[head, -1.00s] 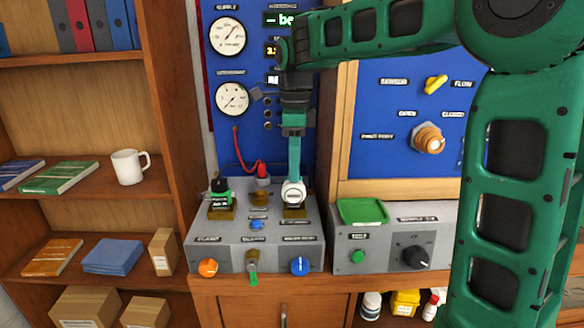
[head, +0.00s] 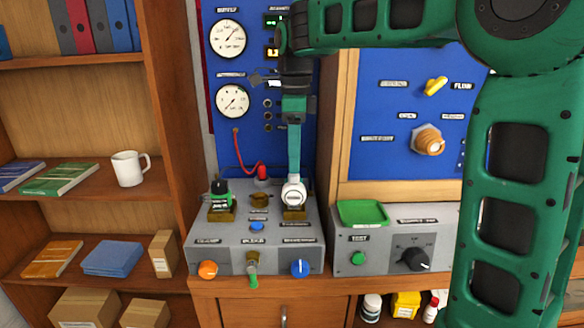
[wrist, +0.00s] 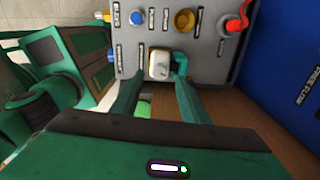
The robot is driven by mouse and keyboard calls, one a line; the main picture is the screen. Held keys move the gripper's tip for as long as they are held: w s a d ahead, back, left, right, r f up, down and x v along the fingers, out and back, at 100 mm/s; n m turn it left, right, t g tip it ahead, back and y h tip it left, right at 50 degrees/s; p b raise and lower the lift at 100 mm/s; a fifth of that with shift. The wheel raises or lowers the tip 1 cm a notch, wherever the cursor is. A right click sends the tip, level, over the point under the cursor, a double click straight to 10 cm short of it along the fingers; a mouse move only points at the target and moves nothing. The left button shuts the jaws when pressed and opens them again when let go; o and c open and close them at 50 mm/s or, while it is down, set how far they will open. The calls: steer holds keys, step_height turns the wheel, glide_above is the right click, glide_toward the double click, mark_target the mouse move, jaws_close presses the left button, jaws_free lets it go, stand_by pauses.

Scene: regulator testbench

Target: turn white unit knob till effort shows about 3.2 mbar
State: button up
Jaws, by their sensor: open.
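The white unit (head: 293,195) stands upright on a brass base at the right of the grey bench block. It also shows in the wrist view (wrist: 159,65). My gripper (wrist: 157,84) is open, its two teal fingers spread. In the wrist view the right fingertip lies close against the unit's right side, and the left finger ends at its lower left. I cannot tell whether either finger touches. In the head view (head: 294,178) the fingers come straight down onto the unit. A green display (head: 271,22) and an amber display (head: 272,53) are partly hidden by my arm; their readings are unreadable.
A green-and-black unit (head: 220,194) stands at the block's left, with an empty brass seat (head: 259,200) between. A red hose plug (head: 262,172) is behind. Orange (head: 208,268) and blue (head: 299,267) knobs are in front. A green tray (head: 362,212) sits to the right.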

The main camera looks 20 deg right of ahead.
step_height(320, 180, up, 7)
stand_by(0.6)
steer(key=shift+r, duration=0.15)
stand_by(0.3)
